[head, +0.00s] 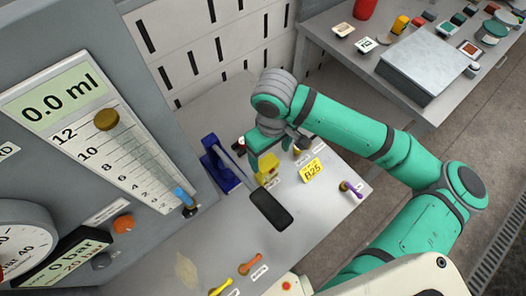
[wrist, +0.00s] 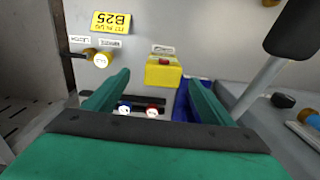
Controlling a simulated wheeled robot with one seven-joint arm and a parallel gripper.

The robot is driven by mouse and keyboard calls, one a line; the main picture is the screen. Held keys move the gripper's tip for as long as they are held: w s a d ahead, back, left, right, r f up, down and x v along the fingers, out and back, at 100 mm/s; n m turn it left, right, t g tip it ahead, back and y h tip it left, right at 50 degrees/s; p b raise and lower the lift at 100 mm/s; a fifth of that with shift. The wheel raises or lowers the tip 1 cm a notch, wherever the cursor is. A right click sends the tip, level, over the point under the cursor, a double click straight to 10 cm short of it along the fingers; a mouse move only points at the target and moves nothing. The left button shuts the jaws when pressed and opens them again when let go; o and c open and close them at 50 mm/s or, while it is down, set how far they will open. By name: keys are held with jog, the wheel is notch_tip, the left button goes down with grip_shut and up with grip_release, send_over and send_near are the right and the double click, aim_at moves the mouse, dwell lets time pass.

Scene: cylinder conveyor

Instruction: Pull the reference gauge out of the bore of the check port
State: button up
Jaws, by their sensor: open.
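My gripper (wrist: 158,84) is open and empty, its two green fingers apart above the grey console. It also shows in the head view (head: 262,152), beside the yellow box. In the wrist view a brass stub with a pale round end (wrist: 102,59) sticks out by small white labels, left of the fingers; it may be the reference gauge in its bore, but I cannot read the labels. Between the fingers are a blue-and-white cap (wrist: 124,108) and a red-and-white cap (wrist: 152,112) at a dark slot. The check port is not clearly identifiable.
A yellow box with a red button (wrist: 163,70) stands just beyond the fingers. A blue lever base (head: 220,167) and its black-handled lever (head: 271,208) are close by. A yellow B25 plate (head: 312,170) and purple handle (head: 352,190) lie right of them.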

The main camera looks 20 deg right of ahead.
aim_at(267, 163)
jog(key=shift+w+a+r, duration=0.1)
jog(key=shift+w+a, duration=0.1)
jog(key=shift+a, duration=0.25)
notch_tip(267, 163, down, 11)
jog(key=shift+r, duration=0.15)
jog(key=c, duration=1.6)
jog(key=shift+r, duration=0.1)
jog(key=shift+r, duration=0.15)
jog(key=shift+r, duration=0.3)
jog(key=shift+r, duration=0.25)
